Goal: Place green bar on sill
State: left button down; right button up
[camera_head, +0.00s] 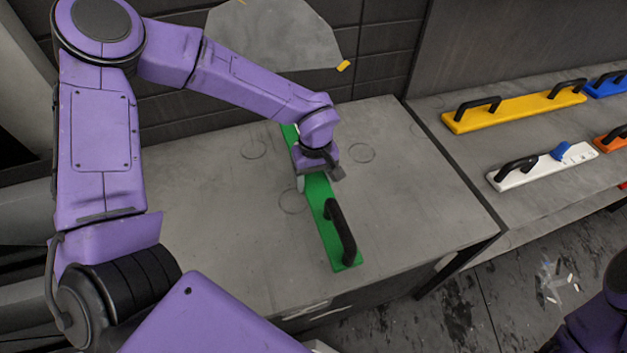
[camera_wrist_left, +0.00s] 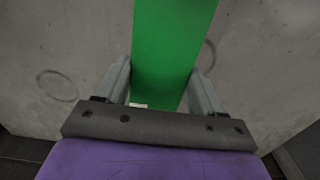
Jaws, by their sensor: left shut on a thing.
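The green bar (camera_head: 317,203) is long and flat, with a black handle (camera_head: 341,232) on its near end. It is at a grey concrete-like surface (camera_head: 215,215); I cannot tell whether it touches it. My left gripper (camera_head: 319,178) is shut across the bar's middle, hiding part of it. In the left wrist view, the green bar (camera_wrist_left: 172,45) runs between the two fingers of the left gripper (camera_wrist_left: 162,88). I cannot tell which surface is the sill. My right gripper is out of view; only part of my right arm shows at the lower right.
A grey shelf (camera_head: 440,165) at the right holds a yellow bar (camera_head: 515,109), a white bar (camera_head: 535,172), a blue bar (camera_head: 607,88) and an orange bar (camera_head: 612,140). A dark tiled wall (camera_head: 190,115) stands behind. The grey surface is clear around the green bar.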

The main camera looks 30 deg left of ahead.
aim_at(316, 176)
pick_arm(q)
jog(key=shift+w+a+f, duration=0.25)
jog(key=shift+w+f, duration=0.3)
jog(key=shift+w+a+f, duration=0.2)
jog(key=shift+w+f, duration=0.3)
jog(key=shift+w, duration=0.05)
jog(key=f, duration=0.2)
jog(key=shift+s+a+f, duration=0.2)
jog(key=shift+s+f, duration=0.15)
jog(key=shift+s, duration=0.05)
jog(key=shift+w+f, duration=0.3)
jog(key=shift+f, duration=0.1)
jog(key=shift+c, duration=0.7)
grip_release()
jog(key=shift+s, duration=0.15)
